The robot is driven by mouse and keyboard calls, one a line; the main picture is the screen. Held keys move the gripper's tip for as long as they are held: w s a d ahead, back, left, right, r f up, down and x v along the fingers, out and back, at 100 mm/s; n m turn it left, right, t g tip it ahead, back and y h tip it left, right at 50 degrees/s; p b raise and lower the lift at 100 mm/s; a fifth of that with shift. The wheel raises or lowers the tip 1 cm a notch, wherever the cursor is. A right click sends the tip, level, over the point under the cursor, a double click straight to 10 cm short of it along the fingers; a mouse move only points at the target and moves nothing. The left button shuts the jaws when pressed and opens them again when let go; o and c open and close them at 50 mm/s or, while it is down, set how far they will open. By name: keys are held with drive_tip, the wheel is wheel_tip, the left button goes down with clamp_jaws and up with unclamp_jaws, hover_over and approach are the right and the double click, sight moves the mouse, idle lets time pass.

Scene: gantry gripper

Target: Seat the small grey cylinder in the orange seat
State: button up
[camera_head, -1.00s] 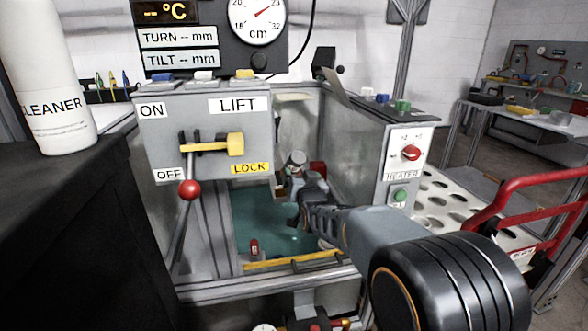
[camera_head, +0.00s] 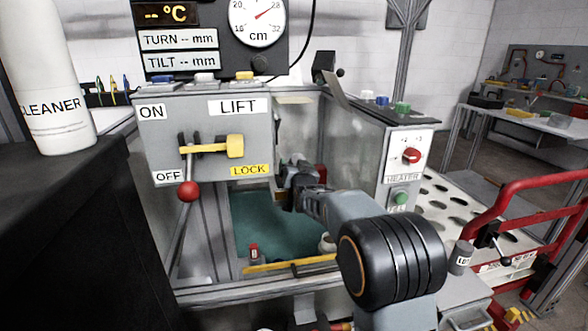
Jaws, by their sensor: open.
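My arm reaches from the lower right into the open tank. My gripper (camera_head: 297,172) is at the back of the tank, above its teal floor, small and partly hidden by my arm. It is open; I make out no object between the jaws. A small grey cylinder with a white label (camera_head: 461,257) stands at the right, outside the tank, near the red rail. I cannot tell whether it is the one the task names. I cannot make out an orange seat in this view.
The tank's front panel with the LIFT lever (camera_head: 215,147) and a red-knobbed rod (camera_head: 188,191) stands left of my arm. A yellow bar (camera_head: 290,263) crosses the front edge. A cleaner bottle (camera_head: 55,90) stands at left. A red rail (camera_head: 530,195) is at right.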

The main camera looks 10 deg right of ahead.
drive_tip(key=shift+c, duration=0.2)
drive_tip(key=shift+r, duration=0.1)
drive_tip(key=c, duration=1.4)
drive_tip(key=shift+o, duration=0.2)
drive_tip(key=shift+r, duration=0.1)
